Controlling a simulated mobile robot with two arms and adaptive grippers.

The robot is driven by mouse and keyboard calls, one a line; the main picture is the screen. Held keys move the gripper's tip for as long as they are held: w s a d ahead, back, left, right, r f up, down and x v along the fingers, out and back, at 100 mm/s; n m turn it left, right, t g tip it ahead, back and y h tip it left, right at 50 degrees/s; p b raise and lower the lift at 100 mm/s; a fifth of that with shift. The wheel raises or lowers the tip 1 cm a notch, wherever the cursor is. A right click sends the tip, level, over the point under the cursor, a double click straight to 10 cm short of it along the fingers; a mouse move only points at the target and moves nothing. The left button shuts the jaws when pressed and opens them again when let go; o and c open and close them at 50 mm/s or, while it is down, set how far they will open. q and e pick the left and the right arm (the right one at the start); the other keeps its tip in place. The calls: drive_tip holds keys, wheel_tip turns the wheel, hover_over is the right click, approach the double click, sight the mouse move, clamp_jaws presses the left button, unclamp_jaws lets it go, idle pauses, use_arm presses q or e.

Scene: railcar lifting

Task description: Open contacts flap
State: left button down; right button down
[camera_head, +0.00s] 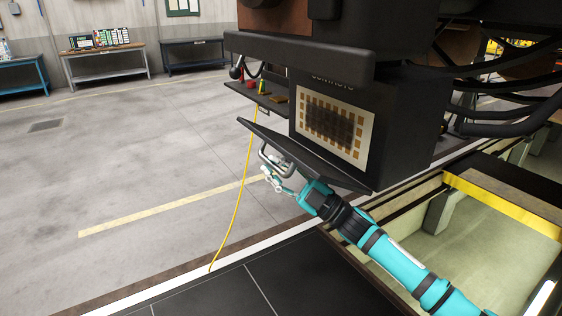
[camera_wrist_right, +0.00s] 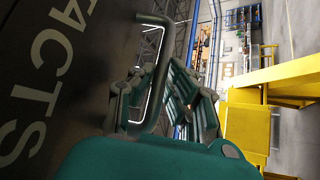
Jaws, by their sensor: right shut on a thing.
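The contacts flap (camera_head: 312,165) is a dark plate hinged at the bottom of the black contacts box (camera_head: 408,135). It is swung down and outward, so the contact panel (camera_head: 335,118) with its rows of copper squares is exposed. A metal bar handle (camera_head: 263,153) is on the flap's outer face. My right gripper (camera_head: 273,173) is shut on this handle. In the right wrist view the flap (camera_wrist_right: 60,55) shows white letters "TACTS", and the handle (camera_wrist_right: 152,75) passes between the fingers (camera_wrist_right: 150,98). My left gripper is not in view.
A yellow cable (camera_head: 238,200) hangs to the floor left of the flap. A small shelf (camera_head: 257,95) with coloured items is beside the box. A pit with a yellow-striped edge (camera_head: 500,202) lies at right. The floor at left is clear; workbenches (camera_head: 105,65) stand far back.

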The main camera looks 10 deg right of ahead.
drive_tip(key=shift+f+n+g+h+b, duration=0.2)
drive_tip(key=shift+f+n+g+b, duration=0.55)
drive_tip(key=shift+f, duration=0.75)
drive_tip(key=shift+f+n+g+h+b, duration=0.2)
drive_tip(key=shift+f+n+g+b, duration=0.25)
drive_tip(key=shift+f+n+g, duration=0.65)
drive_tip(key=shift+f+t, duration=0.25)
drive_tip(key=shift+f, duration=0.1)
